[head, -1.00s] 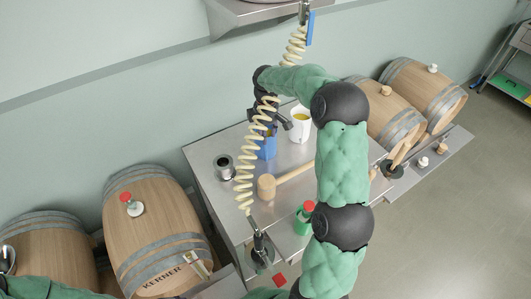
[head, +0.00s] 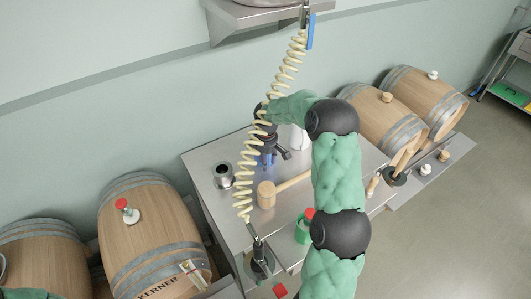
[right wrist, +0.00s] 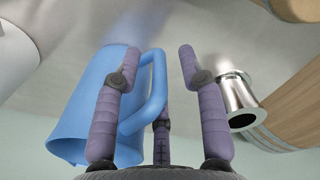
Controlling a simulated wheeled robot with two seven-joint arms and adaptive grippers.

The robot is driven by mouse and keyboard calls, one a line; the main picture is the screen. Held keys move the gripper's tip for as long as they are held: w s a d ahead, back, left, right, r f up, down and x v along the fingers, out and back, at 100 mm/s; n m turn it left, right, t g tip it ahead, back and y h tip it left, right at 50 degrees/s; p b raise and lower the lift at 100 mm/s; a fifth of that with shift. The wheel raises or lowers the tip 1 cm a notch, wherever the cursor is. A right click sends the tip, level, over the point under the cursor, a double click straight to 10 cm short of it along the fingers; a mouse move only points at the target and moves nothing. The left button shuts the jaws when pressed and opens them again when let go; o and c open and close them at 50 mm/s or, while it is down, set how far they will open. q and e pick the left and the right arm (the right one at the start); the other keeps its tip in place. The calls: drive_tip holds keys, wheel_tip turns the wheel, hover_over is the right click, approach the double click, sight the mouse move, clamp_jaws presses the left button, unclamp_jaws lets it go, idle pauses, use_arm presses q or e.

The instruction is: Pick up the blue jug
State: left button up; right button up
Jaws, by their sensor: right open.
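The blue jug (head: 266,159) stands on the steel table, partly hidden by my right gripper (head: 272,143) and the coiled hose. In the right wrist view the jug (right wrist: 75,115) fills the left side. Its handle (right wrist: 157,85) shows between the spread fingers of my open right gripper (right wrist: 160,55). The left finger overlaps the jug and the handle's opening; I cannot tell whether it is inside the loop. The right finger is on the other side of the handle. My left gripper is not in view.
A steel flanged cylinder (head: 223,176) stands left of the jug. A mallet (head: 267,194) lies in front. A white jug (head: 299,140) is partly behind my right arm. A coiled hose (head: 247,165) hangs before the table. Barrels (head: 150,235) flank the table.

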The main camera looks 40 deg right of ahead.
drive_tip(key=shift+f, duration=0.8)
drive_tip(key=shift+c, duration=0.3)
clamp_jaws()
drive_tip(key=shift+r, duration=0.1)
drive_tip(key=shift+w+r, duration=0.1)
drive_tip(key=shift+r, duration=0.05)
